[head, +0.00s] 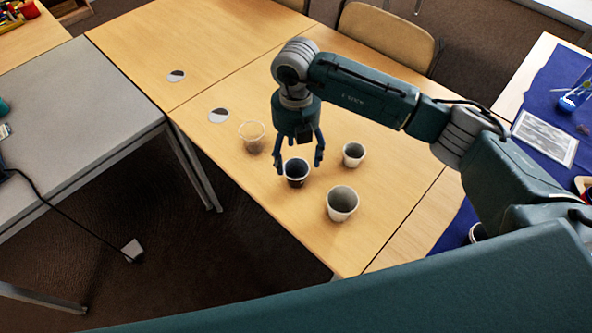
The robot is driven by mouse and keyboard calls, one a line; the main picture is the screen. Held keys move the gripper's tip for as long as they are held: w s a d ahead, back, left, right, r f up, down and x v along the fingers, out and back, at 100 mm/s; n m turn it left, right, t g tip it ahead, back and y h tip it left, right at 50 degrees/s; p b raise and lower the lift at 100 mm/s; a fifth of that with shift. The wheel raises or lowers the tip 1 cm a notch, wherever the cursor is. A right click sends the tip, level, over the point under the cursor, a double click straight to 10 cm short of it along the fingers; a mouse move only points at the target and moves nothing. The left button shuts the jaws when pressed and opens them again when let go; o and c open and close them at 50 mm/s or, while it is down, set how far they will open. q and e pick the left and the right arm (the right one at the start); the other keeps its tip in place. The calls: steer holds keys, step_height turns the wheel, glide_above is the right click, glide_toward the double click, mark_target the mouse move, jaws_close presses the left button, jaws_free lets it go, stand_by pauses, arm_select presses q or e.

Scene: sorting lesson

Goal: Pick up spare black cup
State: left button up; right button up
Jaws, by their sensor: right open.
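A black cup (297,182) stands upright on the wooden table (350,258). My right gripper (299,169) is open and points down at the black cup, with one finger on each side of it in the picture. I cannot tell whether the fingers touch the cup or hang above it. Part of the cup's rim is close under the gripper. My left gripper is not in view.
A larger white cup (342,213) stands in front, a small white cup (354,154) to the right, and a clear cup (252,144) to the left. A grey table (75,120) stands at the left.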

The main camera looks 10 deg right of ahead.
mark_target(296, 169)
step_height(296, 169, down, 6)
steer(key=shift+r+p, duration=0.1)
steer(key=shift+p, duration=0.8)
steer(key=shift+f, duration=0.35)
steer(key=c, duration=0.5)
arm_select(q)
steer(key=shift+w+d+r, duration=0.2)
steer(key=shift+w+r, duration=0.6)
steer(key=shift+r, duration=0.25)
arm_select(e)
steer(key=shift+c, duration=1.2)
